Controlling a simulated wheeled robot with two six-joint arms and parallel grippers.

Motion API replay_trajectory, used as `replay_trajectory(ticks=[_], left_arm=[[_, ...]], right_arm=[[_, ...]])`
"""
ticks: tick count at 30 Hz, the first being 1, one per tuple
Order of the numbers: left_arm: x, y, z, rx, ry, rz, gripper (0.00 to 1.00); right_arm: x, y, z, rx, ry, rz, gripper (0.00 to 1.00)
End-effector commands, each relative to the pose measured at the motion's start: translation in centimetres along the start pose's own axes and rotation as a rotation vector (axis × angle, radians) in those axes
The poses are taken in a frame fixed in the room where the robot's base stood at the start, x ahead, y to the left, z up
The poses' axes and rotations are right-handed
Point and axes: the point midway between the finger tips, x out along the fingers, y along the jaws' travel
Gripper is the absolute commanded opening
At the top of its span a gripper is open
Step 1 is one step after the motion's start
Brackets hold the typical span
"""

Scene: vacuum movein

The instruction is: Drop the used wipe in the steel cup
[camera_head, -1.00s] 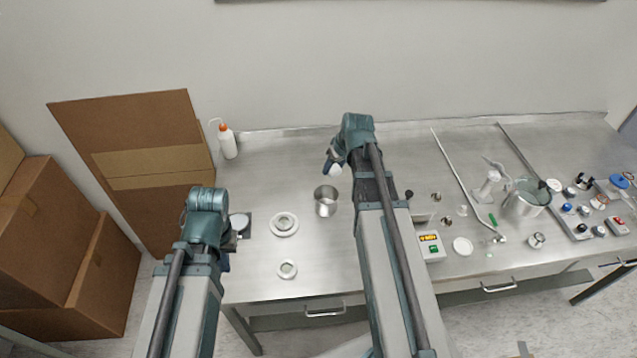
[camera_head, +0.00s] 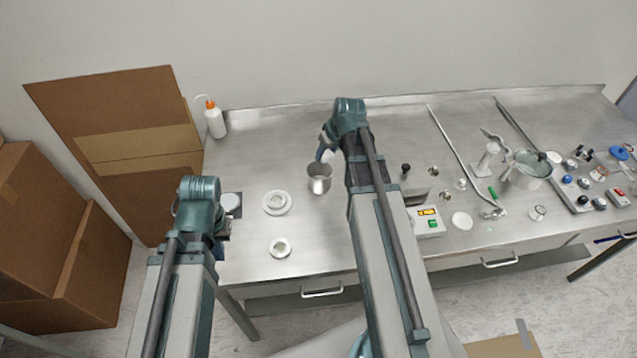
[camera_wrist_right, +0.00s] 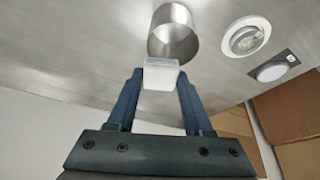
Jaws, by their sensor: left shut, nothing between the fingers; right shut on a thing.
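The steel cup (camera_head: 319,184) stands upright and open on the steel bench, left of my right arm in the head view. My right gripper (camera_head: 325,155) is shut on the small white wipe (camera_head: 327,157), held above and just behind the cup's mouth. In the right wrist view the wipe (camera_wrist_right: 161,74) sits between the fingertips, and it overlaps the near rim of the cup (camera_wrist_right: 174,38). The wipe appears apart from the cup, above it. My left gripper (camera_head: 226,231) is shut and empty by the bench's left edge, partly hidden by its own wrist.
A wash bottle (camera_head: 215,120) stands at the back left. Cardboard boxes (camera_head: 50,230) are at left.

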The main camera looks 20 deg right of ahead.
Motion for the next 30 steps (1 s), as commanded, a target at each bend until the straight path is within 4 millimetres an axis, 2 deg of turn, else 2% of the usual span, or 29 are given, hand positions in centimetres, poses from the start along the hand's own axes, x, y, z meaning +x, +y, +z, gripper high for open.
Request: replay_trajectory(ticks=[6, 7, 12, 13, 23, 30], left_arm=[[0.0, 0.0, 0.0, 0.000, 0.000, 0.000, 0.00], [0.0, 0.0, 0.0, 0.000, 0.000, 0.000, 0.00], [0.0, 0.0, 0.0, 0.000, 0.000, 0.000, 0.00], [0.0, 0.0, 0.0, 0.000, 0.000, 0.000, 0.00], [-0.1, 0.0, 0.0, 0.000, 0.000, 0.000, 0.00], [-1.5, -0.1, 0.1, 0.000, 0.000, 0.000, 0.00]], right_arm=[[0.0, 0.0, 0.0, 0.000, 0.000, 0.000, 0.00], [0.0, 0.0, 0.0, 0.000, 0.000, 0.000, 0.53], [0.0, 0.0, 0.0, 0.000, 0.000, 0.000, 0.84], [0.0, 0.0, 0.0, 0.000, 0.000, 0.000, 0.86], [-0.1, 0.0, 0.0, 0.000, 0.000, 0.000, 0.86], [-1.6, 0.0, -0.1, 0.000, 0.000, 0.000, 0.86]])
